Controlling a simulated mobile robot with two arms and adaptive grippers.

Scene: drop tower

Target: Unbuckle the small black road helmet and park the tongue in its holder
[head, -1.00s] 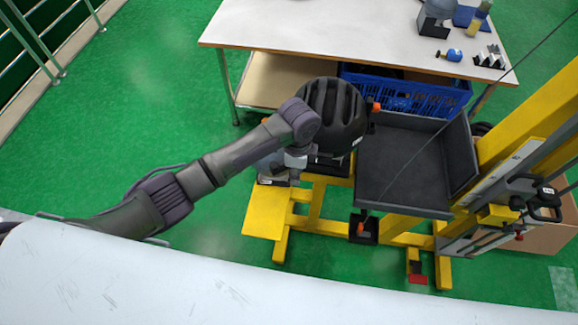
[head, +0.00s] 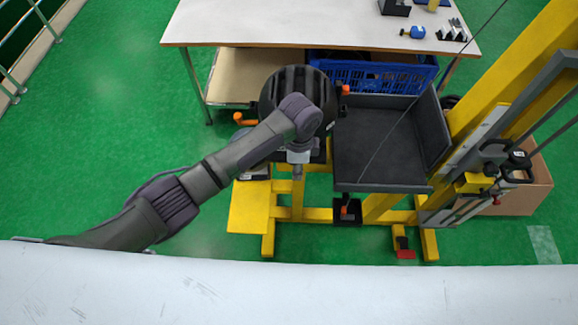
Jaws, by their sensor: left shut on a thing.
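The black vented road helmet (head: 283,86) sits on the yellow drop-tower stand, left of the dark tray. My left arm comes in from the left and its wrist covers the helmet's front right. My left gripper (head: 297,172) points down just in front of the helmet's near edge. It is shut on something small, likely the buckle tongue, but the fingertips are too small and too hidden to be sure. The chin strap, the buckle and the tongue's holder cannot be made out. My right gripper is not in view.
The dark tray (head: 385,150) lies close right of the helmet, beside the yellow tower (head: 490,95). An orange-tipped lever (head: 244,120) sticks out left of the helmet. A white workbench (head: 300,25) with a blue crate (head: 375,75) below stands behind. Green floor at left is free.

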